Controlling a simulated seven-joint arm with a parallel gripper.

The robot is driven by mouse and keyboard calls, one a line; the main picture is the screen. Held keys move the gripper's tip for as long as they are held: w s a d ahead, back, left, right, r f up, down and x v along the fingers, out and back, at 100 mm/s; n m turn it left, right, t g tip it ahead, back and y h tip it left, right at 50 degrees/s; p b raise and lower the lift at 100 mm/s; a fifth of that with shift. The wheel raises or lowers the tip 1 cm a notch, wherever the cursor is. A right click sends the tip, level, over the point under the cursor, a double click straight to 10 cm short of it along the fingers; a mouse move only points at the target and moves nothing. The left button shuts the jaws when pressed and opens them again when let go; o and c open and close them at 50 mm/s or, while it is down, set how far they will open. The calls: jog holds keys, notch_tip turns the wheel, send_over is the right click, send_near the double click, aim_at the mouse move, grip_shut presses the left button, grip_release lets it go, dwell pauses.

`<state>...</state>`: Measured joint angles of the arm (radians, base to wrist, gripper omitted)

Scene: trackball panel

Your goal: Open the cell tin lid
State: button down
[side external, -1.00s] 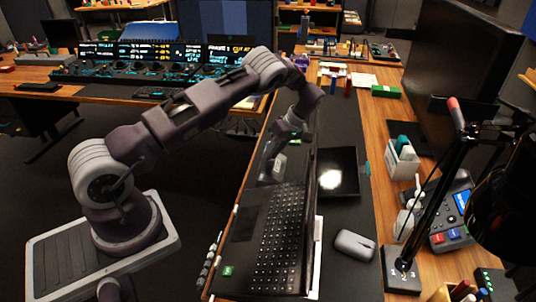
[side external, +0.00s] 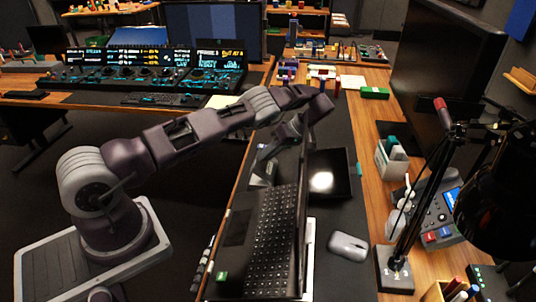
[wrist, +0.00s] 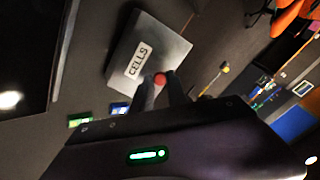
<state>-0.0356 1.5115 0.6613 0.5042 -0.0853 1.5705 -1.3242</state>
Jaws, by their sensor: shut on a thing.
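The cell tin (wrist: 150,55) is a grey box with a white "CELLS" label (wrist: 139,60) on its lid, seen in the wrist view. A red knob (wrist: 160,79) sits at the lid's near edge. My gripper (wrist: 161,84) is shut on the red knob, one finger on each side. In the side view my gripper (side external: 270,150) reaches down at a slant over the tin (side external: 261,174), behind the open laptop. The tin is small and dark there, so I cannot tell how far the lid stands open.
The open laptop (side external: 265,235) stands close in front of the tin, its screen upright on the right. A dark tablet (side external: 328,175) and a mouse (side external: 348,245) lie right of it. A lamp (side external: 425,195) and a large monitor (side external: 440,75) stand farther right.

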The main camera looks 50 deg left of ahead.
jog(key=c, duration=1.3)
grip_release()
jog(key=shift+w+r, duration=0.4)
jog(key=shift+r, duration=0.3)
jog(key=shift+w+d+r, duration=0.25)
jog(key=shift+d+r, duration=0.15)
jog(key=shift+d, duration=0.1)
notch_tip(320, 180, up, 7)
send_over(274, 171)
jog(key=shift+r, duration=0.1)
